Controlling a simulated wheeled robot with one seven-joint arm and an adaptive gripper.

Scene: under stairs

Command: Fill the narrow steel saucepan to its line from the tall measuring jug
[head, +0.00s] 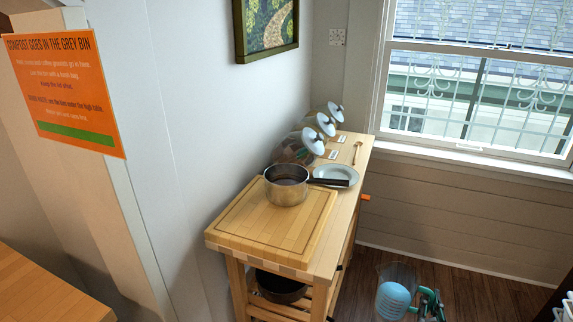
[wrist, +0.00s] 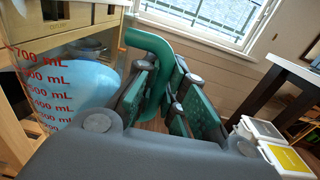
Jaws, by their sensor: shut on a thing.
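The steel saucepan (head: 287,190) stands upright on the wooden cutting board on top of the trolley in the head view. Its dark handle points right; its line cannot be made out. The tall measuring jug (head: 393,296) is clear, with pale blue liquid inside, and hangs to the right of the trolley, below its top. In the wrist view the jug (wrist: 85,88) shows red mL marks at left, and its liquid surface looks tilted against them. My gripper (head: 430,302) is shut on the jug's green handle (wrist: 157,50), which passes between the green finger pads (wrist: 152,103).
On the trolley, a plate (head: 340,172), lidded jars (head: 312,140) and a wooden spoon (head: 357,153) stand or lie behind the cutting board (head: 240,228). A dark pan (head: 278,287) sits on the lower shelf. White and yellow lids (wrist: 287,158) and a dark-legged table (wrist: 300,78) are at right.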

